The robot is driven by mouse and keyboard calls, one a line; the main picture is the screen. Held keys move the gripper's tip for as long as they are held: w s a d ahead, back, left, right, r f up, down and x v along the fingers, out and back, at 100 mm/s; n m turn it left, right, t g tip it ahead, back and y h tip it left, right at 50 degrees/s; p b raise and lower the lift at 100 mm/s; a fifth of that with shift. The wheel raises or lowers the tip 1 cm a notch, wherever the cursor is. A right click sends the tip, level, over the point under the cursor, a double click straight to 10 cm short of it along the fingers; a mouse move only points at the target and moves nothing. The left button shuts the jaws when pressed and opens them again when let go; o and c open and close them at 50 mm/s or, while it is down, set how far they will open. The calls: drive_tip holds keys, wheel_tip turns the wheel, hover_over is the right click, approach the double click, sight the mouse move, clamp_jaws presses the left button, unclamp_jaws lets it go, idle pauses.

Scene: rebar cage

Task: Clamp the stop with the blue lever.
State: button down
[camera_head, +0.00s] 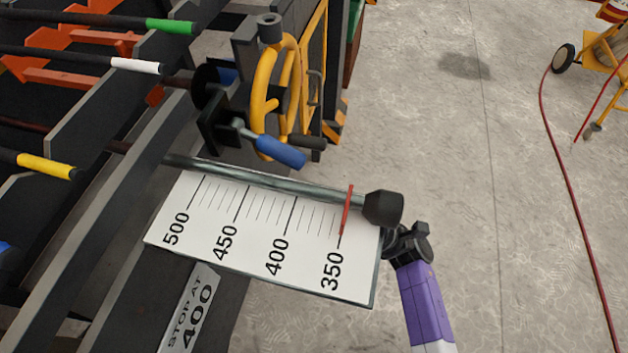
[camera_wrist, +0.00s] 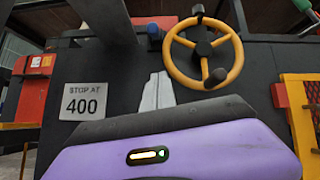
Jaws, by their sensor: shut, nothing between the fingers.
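The blue lever (camera_head: 280,150) sticks out from a black clamp block (camera_head: 218,125) beside the yellow handwheel, pointing right and slightly down. The stop is a grey rod (camera_head: 275,181) with a black knob (camera_head: 383,208) at its right end. Its red pointer (camera_head: 346,210) stands by the 350 mark on the white scale plate (camera_head: 357,291). My gripper (camera_head: 408,240) is shut and empty, just below and right of the knob. I cannot tell whether they touch. In the wrist view my purple wrist fills the bottom, and the fingertips cannot be made out.
A yellow handwheel (camera_head: 287,80) stands behind the lever; it also shows in the wrist view (camera_wrist: 231,70). A sign reading "STOP AT 400" (camera_head: 190,312) is on the machine front (camera_wrist: 84,101). Colour-tipped bars lie at left. Open concrete floor (camera_head: 470,190) and a red hose (camera_head: 565,170) are at right.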

sight(270, 147)
drive_tip(key=a+r+p, duration=0.2)
drive_tip(key=a+r, duration=0.3)
drive_tip(key=r, duration=0.4)
drive_tip(key=shift+w+r, duration=0.25)
drive_tip(key=shift+r+p, duration=0.1)
drive_tip(key=shift+p, duration=0.2)
